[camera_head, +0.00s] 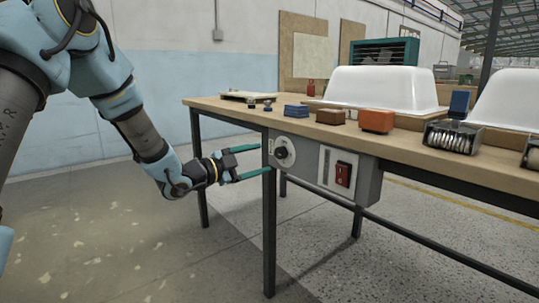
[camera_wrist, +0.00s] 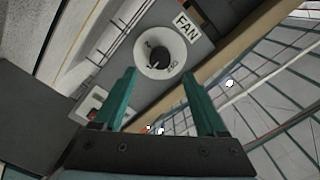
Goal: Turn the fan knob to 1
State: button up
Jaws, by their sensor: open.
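The fan knob (camera_head: 282,152) is a dark knob on a pale round dial, on the grey control box (camera_head: 310,165) under the table's front edge. In the wrist view the knob (camera_wrist: 159,56) sits above and between the fingertips, beside a label reading FAN (camera_wrist: 187,27). The dial marks are too small to read surely. My gripper (camera_head: 268,159) is open, with its two green fingers apart and pointing at the box just left of the knob. In the wrist view the gripper (camera_wrist: 158,72) holds nothing, and I cannot tell whether the fingertips touch the dial.
A red switch (camera_head: 343,174) is on the same box, right of the knob. The wooden tabletop (camera_head: 225,103) carries blocks, brushes and white tub shells (camera_head: 385,85). A black table leg (camera_head: 269,230) stands below the gripper. The floor at left is clear.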

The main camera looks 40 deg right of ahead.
jog(key=shift+w+a, duration=0.15)
jog(key=shift+a, duration=2.15)
jog(key=w+a+f+n+t+y, duration=0.3)
jog(key=w+a+n+t+y, duration=0.25)
jog(key=a, duration=0.45)
jog(key=w+a+f+n+t+y, duration=0.35)
jog(key=w+a+n, duration=0.4)
jog(key=a, duration=0.25)
jog(key=a+f+n+y, duration=0.1)
jog(key=a+n+y, duration=0.35)
jog(key=a, duration=0.75)
jog(key=s+a+f+n+g+y, duration=0.2)
jog(key=s+a+n+g+y, duration=0.3)
jog(key=s+a+n, duration=0.75)
jog(key=s+a+r+m+p, duration=0.1)
jog(key=r+p, duration=1.5)
jog(key=p, duration=0.1)
jog(key=s+a+r+m+g+p, duration=0.1)
jog(key=s+a+r+p, duration=0.1)
jog(key=r+p, duration=1.4)
jog(key=shift+r+h+p, duration=0.35)
jog(key=shift+r, duration=0.05)
